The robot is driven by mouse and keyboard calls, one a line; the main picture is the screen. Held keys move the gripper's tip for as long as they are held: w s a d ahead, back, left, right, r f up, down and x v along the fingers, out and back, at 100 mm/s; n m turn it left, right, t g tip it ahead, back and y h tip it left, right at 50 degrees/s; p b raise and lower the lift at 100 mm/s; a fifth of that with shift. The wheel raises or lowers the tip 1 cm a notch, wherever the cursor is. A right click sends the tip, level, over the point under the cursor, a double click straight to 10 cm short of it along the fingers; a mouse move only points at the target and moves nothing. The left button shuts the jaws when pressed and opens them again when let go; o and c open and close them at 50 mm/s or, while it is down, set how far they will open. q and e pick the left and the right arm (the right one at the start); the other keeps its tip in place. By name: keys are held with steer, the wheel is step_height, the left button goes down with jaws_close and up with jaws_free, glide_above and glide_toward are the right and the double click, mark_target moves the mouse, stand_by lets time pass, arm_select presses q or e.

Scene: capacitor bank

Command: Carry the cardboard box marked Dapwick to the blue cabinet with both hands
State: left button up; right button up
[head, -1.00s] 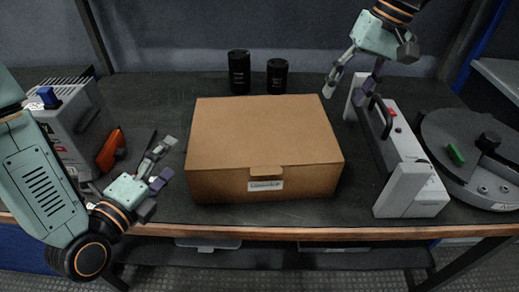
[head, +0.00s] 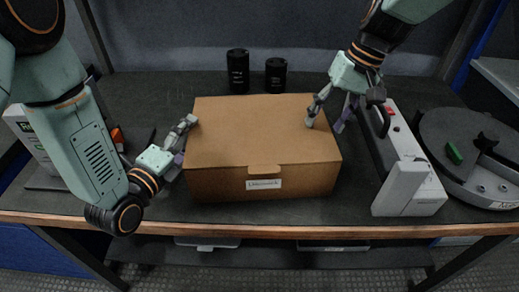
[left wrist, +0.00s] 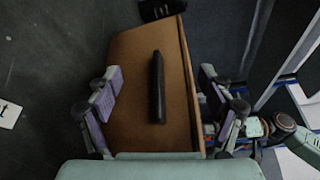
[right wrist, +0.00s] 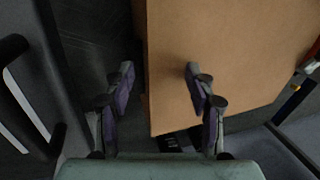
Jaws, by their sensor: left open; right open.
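The cardboard box (head: 262,128) sits closed on the dark workbench; the print on its front label (head: 263,183) is too small to read. My left gripper (head: 185,140) is open at the box's left side. In the left wrist view, a dark hand slot (left wrist: 157,88) in the box's side lies between its spread fingers. My right gripper (head: 324,125) is open at the right edge. In the right wrist view, one finger is over the box top (right wrist: 230,45) and the other outside the edge. Neither gripper holds the box. I cannot make out a whole blue cabinet.
A grey device with a black handle (head: 405,160) stands close right of the box, with a round grey device (head: 470,150) beyond. Two black cylinders (head: 238,70) stand behind the box. A blue panel (head: 40,250) shows below the bench at left.

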arm_select(q)
steer(key=shift+w+f, duration=0.1)
steer(key=shift+c, duration=0.8)
arm_select(e)
steer(key=shift+w+f, duration=0.1)
steer(key=shift+w, duration=0.05)
steer(key=shift+c, duration=0.8)
arm_select(q)
steer(key=shift+c, duration=0.8)
arm_select(e)
steer(key=shift+c, duration=0.9)
arm_select(q)
steer(key=shift+s, duration=0.2)
steer(key=c, duration=0.4)
arm_select(e)
steer(key=shift+s, duration=0.2)
steer(key=c, duration=0.4)
arm_select(q)
steer(key=c, duration=0.5)
arm_select(e)
jaws_close()
arm_select(q)
steer(key=shift+f, duration=0.1)
steer(key=shift+c, duration=0.5)
steer(key=shift+s+d, duration=0.1)
arm_select(e)
steer(key=shift+s, duration=0.1)
